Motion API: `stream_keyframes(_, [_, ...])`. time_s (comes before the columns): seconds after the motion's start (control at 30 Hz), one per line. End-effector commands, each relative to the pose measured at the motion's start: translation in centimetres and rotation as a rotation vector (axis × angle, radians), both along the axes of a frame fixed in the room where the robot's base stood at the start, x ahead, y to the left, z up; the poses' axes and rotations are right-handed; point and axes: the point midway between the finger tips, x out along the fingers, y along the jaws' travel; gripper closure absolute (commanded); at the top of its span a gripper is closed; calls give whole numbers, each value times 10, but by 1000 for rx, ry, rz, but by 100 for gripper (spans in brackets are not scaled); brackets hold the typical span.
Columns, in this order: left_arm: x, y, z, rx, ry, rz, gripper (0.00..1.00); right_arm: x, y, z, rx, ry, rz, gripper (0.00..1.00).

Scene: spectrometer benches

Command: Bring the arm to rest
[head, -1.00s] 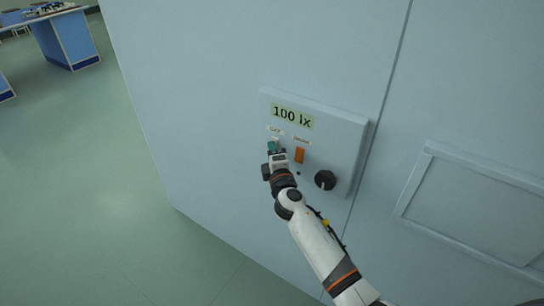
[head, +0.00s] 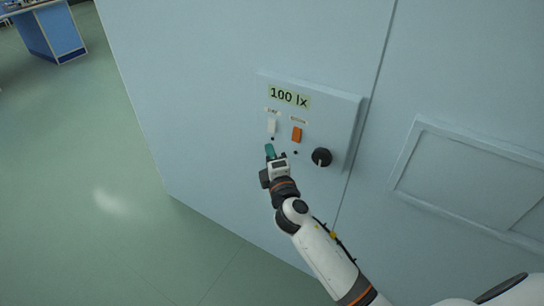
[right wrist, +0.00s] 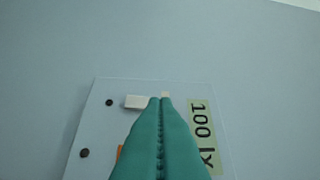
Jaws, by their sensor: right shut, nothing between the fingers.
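My right gripper (head: 269,150) is in front of the wall panel (head: 345,121), just below its white switch (head: 271,127). Its teal fingers (right wrist: 160,140) are pressed together with nothing between them, as the right wrist view shows. The fingertips appear apart from the white switch (right wrist: 136,102); the exact gap to the panel is hard to tell. My left gripper is not in view.
The panel also carries an orange switch (head: 297,134), a black knob (head: 321,157) and a "100 lx" label (head: 289,96). A framed recess (head: 408,159) is in the wall at right. A blue bench (head: 55,33) stands far left. The green floor (head: 100,200) at left is clear.

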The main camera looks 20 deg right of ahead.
Motion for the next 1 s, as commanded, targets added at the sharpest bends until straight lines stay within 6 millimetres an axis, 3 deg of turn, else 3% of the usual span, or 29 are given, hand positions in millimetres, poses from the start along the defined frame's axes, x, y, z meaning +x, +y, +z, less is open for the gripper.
stream_keyframes(0.2, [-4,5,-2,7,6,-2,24,-16,1,1,0,1,0,100])
stream_keyframes(0.73, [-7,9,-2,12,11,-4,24,-16,2,-2,5,9,1,100])
stream_keyframes(0.87, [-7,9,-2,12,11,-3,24,-17,1,-41,58,85,7,100])
stream_keyframes(0.97, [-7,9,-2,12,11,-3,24,-25,0,-102,151,206,11,100])
stream_keyframes(1.0, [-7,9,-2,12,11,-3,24,-31,-1,-131,199,265,6,100])
